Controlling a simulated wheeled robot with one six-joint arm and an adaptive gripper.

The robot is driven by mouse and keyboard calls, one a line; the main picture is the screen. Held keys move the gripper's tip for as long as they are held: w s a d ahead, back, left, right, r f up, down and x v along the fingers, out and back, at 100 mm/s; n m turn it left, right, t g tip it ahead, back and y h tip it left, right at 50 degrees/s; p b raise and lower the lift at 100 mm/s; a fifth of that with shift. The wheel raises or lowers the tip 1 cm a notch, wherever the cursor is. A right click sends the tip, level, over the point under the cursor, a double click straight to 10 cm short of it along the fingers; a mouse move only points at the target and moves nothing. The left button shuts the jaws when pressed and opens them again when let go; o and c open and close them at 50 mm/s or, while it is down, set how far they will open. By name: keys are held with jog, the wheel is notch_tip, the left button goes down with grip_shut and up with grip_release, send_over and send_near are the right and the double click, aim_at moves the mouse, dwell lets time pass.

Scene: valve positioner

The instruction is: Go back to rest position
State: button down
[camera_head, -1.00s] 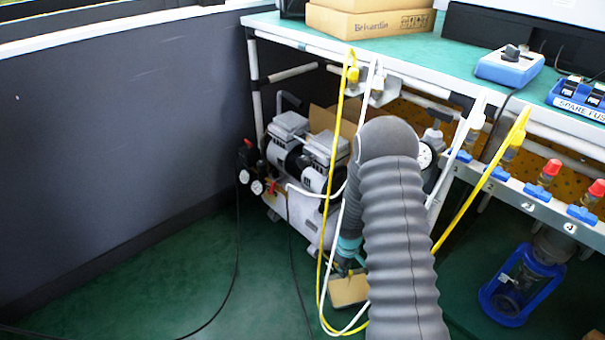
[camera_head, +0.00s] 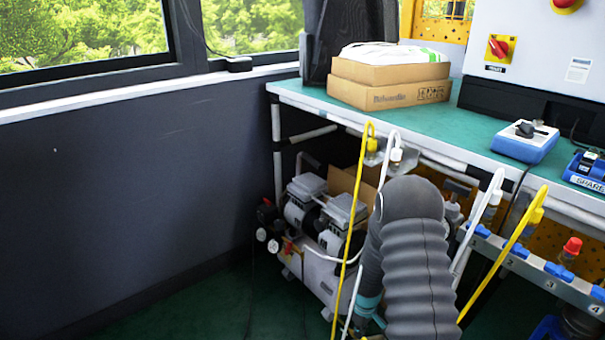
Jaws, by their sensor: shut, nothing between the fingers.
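My arm, in a grey ribbed sleeve, rises from the bottom of the head view and bends over at the top, in front of the workbench (camera_head: 450,150). Its far side drops toward the floor, with a teal ring low down near the bottom edge. My gripper is not visible; that end of the arm runs out of the frame.
A compressor (camera_head: 318,225) stands under the bench close to my arm. Yellow hose (camera_head: 351,245) and white hose (camera_head: 353,290) hang beside the arm. Cardboard boxes (camera_head: 390,85) and a blue-grey switch box (camera_head: 525,140) sit on the bench. The dark wall (camera_head: 130,190) bounds the left.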

jog(key=s+r+m+g, duration=0.2)
jog(key=s+r+m, duration=0.1)
jog(key=s, duration=0.4)
jog(key=s+a+r+m+t+p, duration=0.1)
jog(key=s+r, duration=0.5)
jog(key=r, duration=0.9)
jog(key=s+a+r+m+t+p, duration=0.1)
jog(key=s+r+t, duration=0.3)
jog(key=r, duration=1.2)
jog(key=s+a+r+m+t+p, duration=0.2)
jog(key=s+r, duration=0.7)
jog(key=r, duration=0.7)
jog(key=shift+a+t+p, duration=0.3)
jog(key=shift+p, duration=0.35)
